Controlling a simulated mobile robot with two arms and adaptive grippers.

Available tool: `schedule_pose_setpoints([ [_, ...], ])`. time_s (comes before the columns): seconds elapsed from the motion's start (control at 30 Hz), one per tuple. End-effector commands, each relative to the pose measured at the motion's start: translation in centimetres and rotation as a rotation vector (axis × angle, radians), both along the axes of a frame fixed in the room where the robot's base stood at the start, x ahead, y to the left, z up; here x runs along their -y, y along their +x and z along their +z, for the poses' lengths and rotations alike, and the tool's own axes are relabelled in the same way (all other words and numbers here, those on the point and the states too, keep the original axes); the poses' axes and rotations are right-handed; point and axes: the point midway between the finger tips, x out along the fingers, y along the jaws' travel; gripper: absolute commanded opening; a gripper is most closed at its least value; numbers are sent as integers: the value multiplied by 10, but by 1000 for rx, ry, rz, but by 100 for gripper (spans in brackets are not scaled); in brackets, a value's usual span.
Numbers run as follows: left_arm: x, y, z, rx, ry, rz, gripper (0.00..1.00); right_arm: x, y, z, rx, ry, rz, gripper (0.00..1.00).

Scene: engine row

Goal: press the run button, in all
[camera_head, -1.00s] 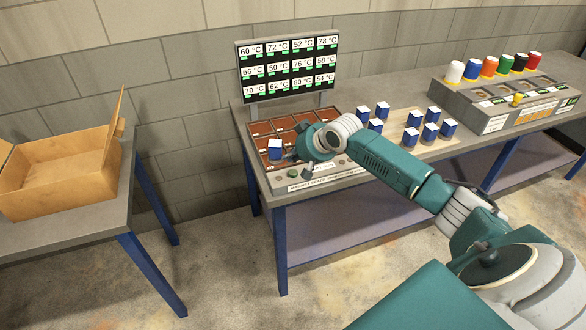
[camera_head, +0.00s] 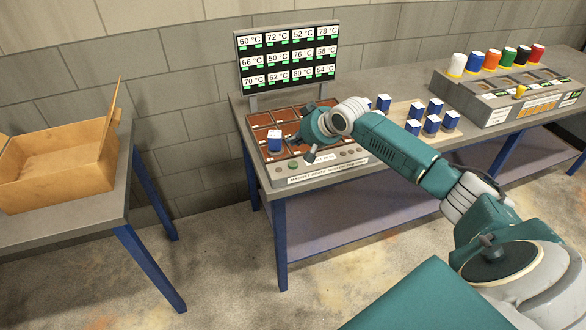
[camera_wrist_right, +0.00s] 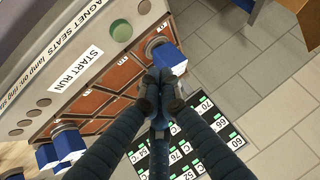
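The panel on the middle table has a round green button (camera_head: 293,166) on its front strip. In the right wrist view the green button (camera_wrist_right: 121,30) sits beside the label "START RUN" (camera_wrist_right: 75,70). My right gripper (camera_head: 297,140) is over the panel's brown seats, behind the button and apart from it. In the right wrist view its dark fingers (camera_wrist_right: 163,77) are together with nothing visible between them. A blue-and-white block (camera_head: 275,141) stands on a seat just left of the gripper; the block (camera_wrist_right: 168,59) is just beyond the fingertips. My left gripper is out of view.
A temperature display (camera_head: 288,55) stands behind the brown seats (camera_head: 262,119). Several blue-and-white blocks (camera_head: 432,124) stand right of the panel, some partly behind my arm. A console (camera_head: 500,100) with coloured cylinders is farther right.

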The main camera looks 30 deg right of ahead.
Motion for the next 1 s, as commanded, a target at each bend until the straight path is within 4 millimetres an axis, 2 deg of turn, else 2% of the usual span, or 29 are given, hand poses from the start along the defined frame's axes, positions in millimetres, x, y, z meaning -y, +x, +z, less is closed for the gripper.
schedule_pose_setpoints([
  [0.03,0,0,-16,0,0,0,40,0,0,-15,0,-1,1,0],
  [0.23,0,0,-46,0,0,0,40,0,0,-42,0,-1,1,0],
  [0.5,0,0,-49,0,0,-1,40,0,0,-60,0,1,-1,0],
  [1.0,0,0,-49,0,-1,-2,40,0,0,-61,0,0,0,0],
])
